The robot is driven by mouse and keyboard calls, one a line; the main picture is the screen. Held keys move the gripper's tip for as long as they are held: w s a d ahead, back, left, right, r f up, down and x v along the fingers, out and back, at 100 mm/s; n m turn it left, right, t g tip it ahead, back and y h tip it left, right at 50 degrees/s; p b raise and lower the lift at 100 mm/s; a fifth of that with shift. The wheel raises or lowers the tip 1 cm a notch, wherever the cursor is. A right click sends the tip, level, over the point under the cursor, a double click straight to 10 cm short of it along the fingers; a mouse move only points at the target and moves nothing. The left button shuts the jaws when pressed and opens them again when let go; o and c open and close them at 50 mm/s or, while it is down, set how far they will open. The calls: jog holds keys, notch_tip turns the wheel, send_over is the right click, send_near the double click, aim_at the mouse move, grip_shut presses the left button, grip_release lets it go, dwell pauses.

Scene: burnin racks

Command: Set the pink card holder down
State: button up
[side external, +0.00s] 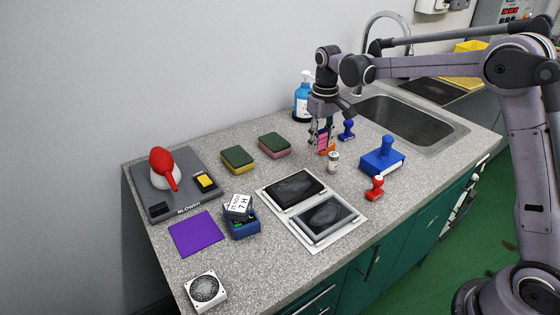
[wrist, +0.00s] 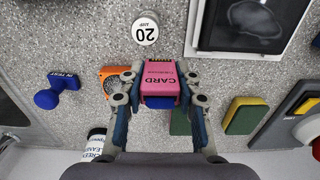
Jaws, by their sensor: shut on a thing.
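The pink card holder (wrist: 160,80), marked "CARD", is between the fingers of my gripper (wrist: 160,95) in the wrist view, with a blue part showing at its lower end. The fingers are shut on its two sides. In the side external view my gripper (side external: 322,135) is over the rear part of the speckled counter (side external: 220,145), and the pink holder (side external: 322,141) shows between the fingers. I cannot tell whether the holder touches the counter. An orange thing (side external: 327,150) lies close by; it also shows left of the fingers in the wrist view (wrist: 112,74).
A small white weight-like cylinder (side external: 333,162) stands just in front. Blue stamp (side external: 347,130), blue block with handle (side external: 383,158) and red stamp (side external: 375,188) are to the right. Two sponges (side external: 238,159) (side external: 274,145) are left. A framed tray sheet (side external: 312,208) lies in front. The sink (side external: 410,118) is behind right.

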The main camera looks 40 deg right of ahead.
aim_at(312, 166)
jog(key=shift+w+a+f, duration=0.45)
jog(key=shift+a+f, duration=0.05)
jog(key=shift+a, duration=0.15)
jog(key=shift+a+f, duration=0.1)
jog(key=shift+f, duration=1.9)
jog(key=shift+f, duration=0.1)
jog(key=o, duration=0.9)
jog(key=shift+o, duration=0.2)
